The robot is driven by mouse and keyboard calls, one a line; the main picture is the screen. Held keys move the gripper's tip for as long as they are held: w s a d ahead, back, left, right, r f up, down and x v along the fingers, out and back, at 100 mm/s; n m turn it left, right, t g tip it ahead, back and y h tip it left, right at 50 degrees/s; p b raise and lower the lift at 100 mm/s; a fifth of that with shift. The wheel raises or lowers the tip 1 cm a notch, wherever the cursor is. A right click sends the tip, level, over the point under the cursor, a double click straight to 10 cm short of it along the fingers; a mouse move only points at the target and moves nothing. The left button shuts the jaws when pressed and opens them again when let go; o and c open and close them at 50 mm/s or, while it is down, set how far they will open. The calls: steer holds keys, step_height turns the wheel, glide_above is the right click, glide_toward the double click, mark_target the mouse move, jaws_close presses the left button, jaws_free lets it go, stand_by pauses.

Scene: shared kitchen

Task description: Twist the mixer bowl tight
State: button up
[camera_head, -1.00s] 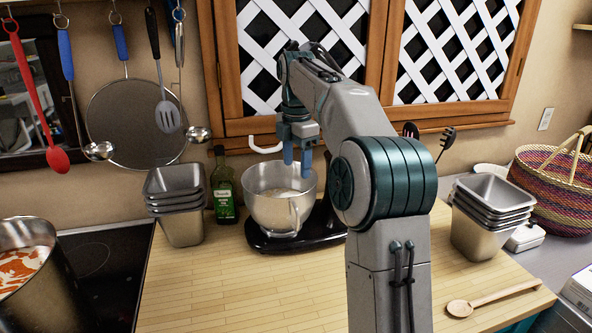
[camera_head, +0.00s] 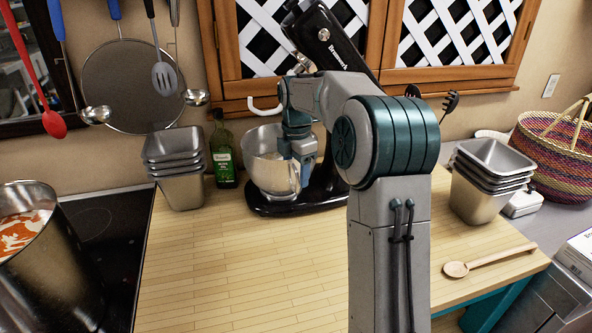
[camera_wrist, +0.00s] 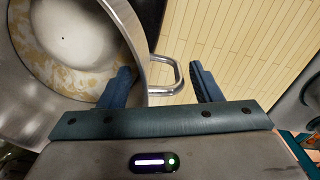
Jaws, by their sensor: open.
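The steel mixer bowl (camera_head: 262,170) sits on the black mixer base (camera_head: 325,200), with pale contents inside. The mixer's black head (camera_head: 330,38) is tilted up above it. My gripper (camera_head: 302,172) points down at the bowl's right front side, where the handle is. In the wrist view the bowl (camera_wrist: 90,50) fills the upper left and its handle (camera_wrist: 178,76) lies between my open fingers (camera_wrist: 160,72). The left finger overlaps the bowl's wall in the picture; the right finger is outside the handle. I cannot tell whether either touches.
Stacked metal tins stand left (camera_head: 175,170) and right (camera_head: 490,180) of the mixer. An oil bottle (camera_head: 224,155) stands close to the bowl's left. A pot (camera_head: 45,270) is on the stove. A wooden spoon (camera_head: 490,260) lies at the right. The front counter is clear.

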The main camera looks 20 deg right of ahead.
mark_target(283, 166)
steer(key=shift+f, duration=0.1)
jaws_close()
steer(key=c, duration=0.8)
jaws_free()
steer(key=shift+c, duration=1)
steer(key=shift+a+r, duration=0.15)
steer(key=shift+r, duration=0.05)
steer(key=shift+a+m+p, duration=0.3)
steer(key=shift+a+m, duration=0.4)
steer(key=shift+a, duration=0.05)
steer(key=shift+a+r, duration=0.1)
steer(key=shift+a+m+p, duration=0.3)
steer(key=shift+a+m, duration=0.35)
steer(key=shift+m, duration=0.05)
